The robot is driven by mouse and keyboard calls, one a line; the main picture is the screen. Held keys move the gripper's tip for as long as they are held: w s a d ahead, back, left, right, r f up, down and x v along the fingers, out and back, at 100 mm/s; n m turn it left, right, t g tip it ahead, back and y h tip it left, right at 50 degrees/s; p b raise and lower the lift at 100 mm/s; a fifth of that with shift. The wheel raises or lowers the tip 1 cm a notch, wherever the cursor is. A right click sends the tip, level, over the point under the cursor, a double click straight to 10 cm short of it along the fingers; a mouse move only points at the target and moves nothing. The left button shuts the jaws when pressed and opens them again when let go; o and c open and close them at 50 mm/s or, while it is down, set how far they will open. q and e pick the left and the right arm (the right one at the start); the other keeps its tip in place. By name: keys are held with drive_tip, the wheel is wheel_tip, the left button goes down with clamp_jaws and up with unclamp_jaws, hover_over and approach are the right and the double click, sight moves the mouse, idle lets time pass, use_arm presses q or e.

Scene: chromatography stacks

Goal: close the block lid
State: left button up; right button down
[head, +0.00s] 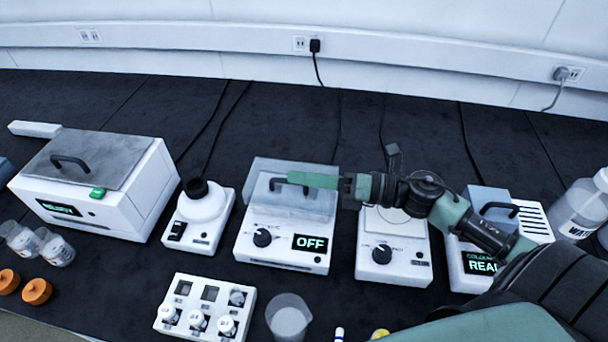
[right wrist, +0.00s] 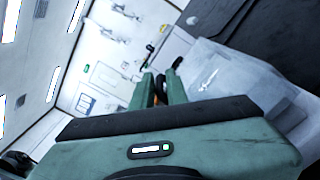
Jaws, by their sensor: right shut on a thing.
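The block heater (head: 284,240) is a white unit in the middle of the bench with a dark knob and a display reading OFF. Its clear, greyish lid (head: 262,190) is over the back of the unit; I cannot tell from here whether it is fully down. My right gripper (head: 300,181) reaches in from the right and is shut on the lid's dark handle (head: 276,184), which its fingers partly hide. In the right wrist view the two green fingers (right wrist: 160,88) are close together, with the pale lid (right wrist: 232,85) beside them. My left gripper is not in view.
A large white box (head: 125,200) and a small round-topped device (head: 203,207) stand left. A vial rack (head: 204,310) and a beaker (head: 288,320) are in front.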

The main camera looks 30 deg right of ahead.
drive_tip(key=shift+s+a+f, duration=0.35)
drive_tip(key=shift+s+f, duration=0.1)
drive_tip(key=shift+f, duration=0.15)
drive_tip(key=c, duration=1.6)
unclamp_jaws()
drive_tip(key=shift+o, duration=0.5)
drive_tip(key=shift+s, duration=0.1)
drive_tip(key=shift+r, duration=0.1)
wheel_tip(320, 180, up, 21)
drive_tip(key=p, duration=0.1)
drive_tip(key=shift+w+d+f+p, duration=0.2)
drive_tip(key=shift+w+p, duration=0.15)
drive_tip(key=shift+p, duration=0.05)
drive_tip(key=shift+f, duration=0.1)
